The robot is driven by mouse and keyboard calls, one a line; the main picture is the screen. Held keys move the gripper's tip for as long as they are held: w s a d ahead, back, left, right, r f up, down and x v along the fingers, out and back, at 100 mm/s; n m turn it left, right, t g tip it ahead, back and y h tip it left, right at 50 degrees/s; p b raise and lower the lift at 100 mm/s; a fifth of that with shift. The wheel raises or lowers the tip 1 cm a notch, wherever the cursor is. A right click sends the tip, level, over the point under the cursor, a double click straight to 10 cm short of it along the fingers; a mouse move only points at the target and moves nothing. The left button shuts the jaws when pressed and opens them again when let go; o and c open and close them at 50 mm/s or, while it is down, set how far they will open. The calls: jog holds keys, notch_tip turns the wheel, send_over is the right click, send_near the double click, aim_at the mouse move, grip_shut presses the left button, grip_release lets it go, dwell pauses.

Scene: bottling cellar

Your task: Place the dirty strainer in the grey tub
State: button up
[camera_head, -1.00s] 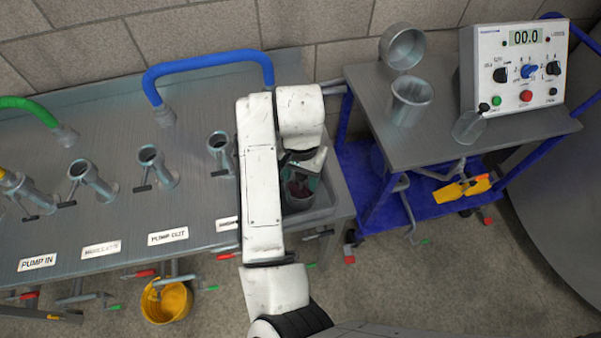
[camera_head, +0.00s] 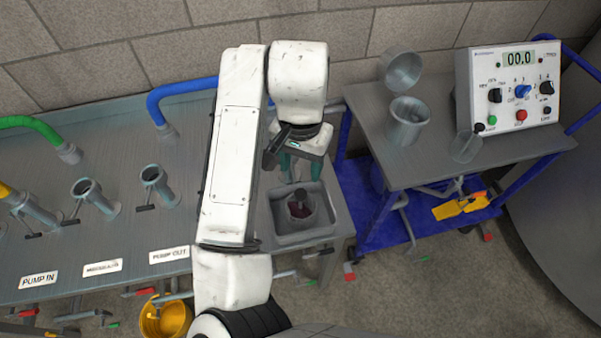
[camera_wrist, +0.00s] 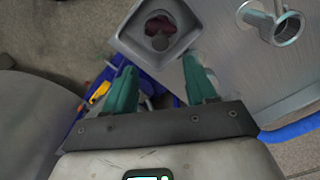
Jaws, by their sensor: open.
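The grey tub (camera_head: 302,238) is a square tray at the right end of the steel bench. The strainer (camera_head: 301,208), a small round cup with dark red residue inside, stands in the tub. In the wrist view, the tub (camera_wrist: 181,47) is at the top, with the strainer (camera_wrist: 160,26) inside it. My gripper (camera_head: 301,171) is open and empty above the back of the tub, apart from the strainer. Its green fingers (camera_wrist: 160,86) are spread in the wrist view, with nothing between them.
A cart at the right holds metal pots (camera_head: 407,122), a clear beaker (camera_head: 466,147) and a control box (camera_head: 512,90). Pipe fittings (camera_head: 157,186) and a blue hose (camera_head: 180,92) are on the bench left of my arm. A yellow bucket (camera_head: 166,318) is below.

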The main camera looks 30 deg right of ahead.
jog(key=shift+r, duration=0.6)
jog(key=shift+d, duration=0.1)
jog(key=s+d+f+n+t+h, duration=0.1)
jog(key=s+d+f+n+h, duration=0.1)
jog(key=d, duration=0.7)
jog(key=s+d+f+n+t+h, duration=0.2)
jog(key=d+h, duration=0.1)
jog(key=d, duration=0.6)
jog(key=s+a+f+n+g+y, duration=0.1)
jog(key=s+a+f+n+y, duration=0.1)
jog(key=s+a+f, duration=0.3)
jog(key=s+a+f+n+g+y, duration=0.1)
jog(key=s+a+f+n, duration=0.3)
jog(key=s+f, duration=0.5)
jog(key=s+a+y, duration=0.1)
jog(key=s, duration=0.4)
jog(key=shift+a+f+y, duration=0.2)
jog(key=shift+f+y, duration=0.1)
jog(key=shift+y, duration=0.1)
jog(key=shift+d, duration=0.1)
